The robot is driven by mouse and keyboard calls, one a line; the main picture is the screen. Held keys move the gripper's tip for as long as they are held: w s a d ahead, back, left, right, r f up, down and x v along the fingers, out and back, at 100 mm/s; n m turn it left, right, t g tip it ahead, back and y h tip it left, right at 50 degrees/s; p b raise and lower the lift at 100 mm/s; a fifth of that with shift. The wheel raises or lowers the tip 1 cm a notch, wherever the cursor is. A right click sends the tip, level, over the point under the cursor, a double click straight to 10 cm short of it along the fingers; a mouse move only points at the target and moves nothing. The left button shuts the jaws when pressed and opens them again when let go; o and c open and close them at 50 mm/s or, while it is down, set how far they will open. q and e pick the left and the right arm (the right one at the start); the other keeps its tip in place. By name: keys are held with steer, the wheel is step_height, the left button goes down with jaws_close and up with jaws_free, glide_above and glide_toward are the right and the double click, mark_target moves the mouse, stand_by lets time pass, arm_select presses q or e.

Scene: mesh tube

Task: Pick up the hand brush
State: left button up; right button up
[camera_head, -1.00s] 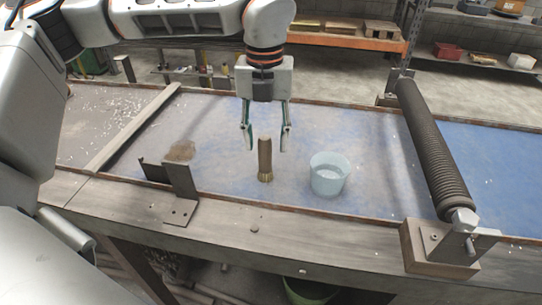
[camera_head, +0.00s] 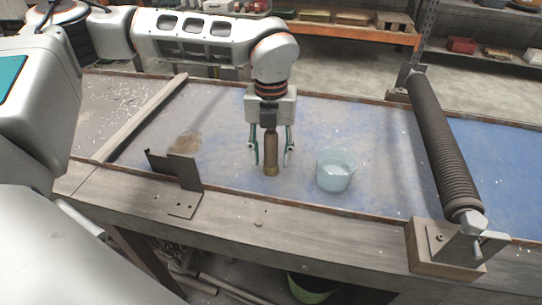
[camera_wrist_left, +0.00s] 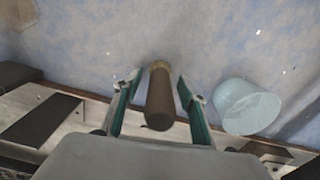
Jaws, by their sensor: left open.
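The hand brush (camera_head: 271,152) stands upright on the blue-grey table surface, its brown handle up and its bristle end down. My left gripper (camera_head: 271,163) points down over it, open, with one finger on each side of the handle. In the left wrist view the brush (camera_wrist_left: 160,98) lies between the two fingers of the left gripper (camera_wrist_left: 158,85), and a gap shows on both sides. My right gripper is not in view.
A light blue translucent cup (camera_head: 336,172) stands just right of the brush; it also shows in the left wrist view (camera_wrist_left: 240,106). A dark metal bracket (camera_head: 178,172) is at the left front edge. A ribbed roller (camera_head: 440,145) stands at the right.

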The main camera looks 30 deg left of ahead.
arm_select(q)
jaws_close()
steer(key=shift+r, duration=0.1)
step_height(320, 180, up, 20)
steer(key=shift+p, duration=0.3)
stand_by(0.4)
